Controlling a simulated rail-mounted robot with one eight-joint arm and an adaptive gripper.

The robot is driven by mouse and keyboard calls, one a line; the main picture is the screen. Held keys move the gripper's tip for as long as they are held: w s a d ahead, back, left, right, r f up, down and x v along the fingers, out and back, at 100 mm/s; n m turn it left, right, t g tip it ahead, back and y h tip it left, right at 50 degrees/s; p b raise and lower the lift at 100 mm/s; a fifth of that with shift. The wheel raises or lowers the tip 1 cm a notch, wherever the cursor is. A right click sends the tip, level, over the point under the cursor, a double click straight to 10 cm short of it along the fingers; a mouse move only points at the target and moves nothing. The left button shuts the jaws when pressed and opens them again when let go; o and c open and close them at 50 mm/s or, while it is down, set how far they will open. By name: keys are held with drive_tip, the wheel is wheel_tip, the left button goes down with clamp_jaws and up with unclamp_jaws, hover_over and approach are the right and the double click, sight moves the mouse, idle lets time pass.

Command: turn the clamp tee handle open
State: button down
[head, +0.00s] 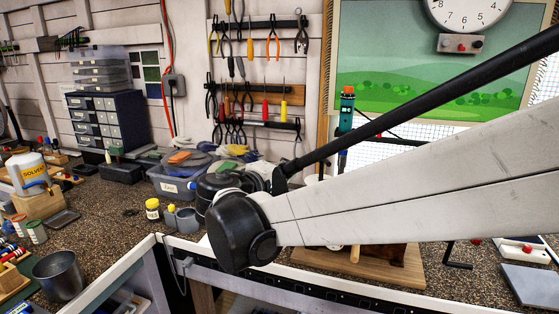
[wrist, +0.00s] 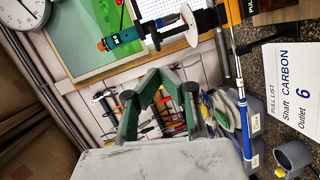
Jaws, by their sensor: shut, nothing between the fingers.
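I cannot make out the clamp or its tee handle for certain in either view; in the head view my arm covers the middle of the bench. My gripper (wrist: 164,80) shows in the wrist view as two green-sided fingers, bent inward with their tips together. Nothing shows between them, and they appear apart from any object. A slim blue and silver shaft (wrist: 243,120) stands to their right in the wrist view, beside an orange and black item (wrist: 240,10). In the head view my gripper is hidden.
A pull-list card (wrist: 295,90) lies right in the wrist view. A grey cup (wrist: 290,158) is below it. A teal and orange device (head: 347,105) stands behind my arm. A wooden board (head: 400,270) lies below it. Bins (head: 180,180) and a metal can (head: 60,278) occupy the left bench.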

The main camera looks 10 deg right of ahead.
drive_tip(key=p, duration=0.2)
approach(322, 160)
drive_tip(key=w, duration=0.4)
drive_tip(key=d, duration=0.2)
drive_tip(key=d+f, duration=0.1)
drive_tip(key=d, duration=0.1)
drive_tip(key=shift+w+f, duration=0.1)
drive_tip(key=shift+w, duration=0.1)
drive_tip(key=shift+d, duration=0.1)
drive_tip(key=shift+s+n+t, duration=0.1)
drive_tip(key=shift+n+t, duration=0.2)
drive_tip(key=shift+t, duration=0.1)
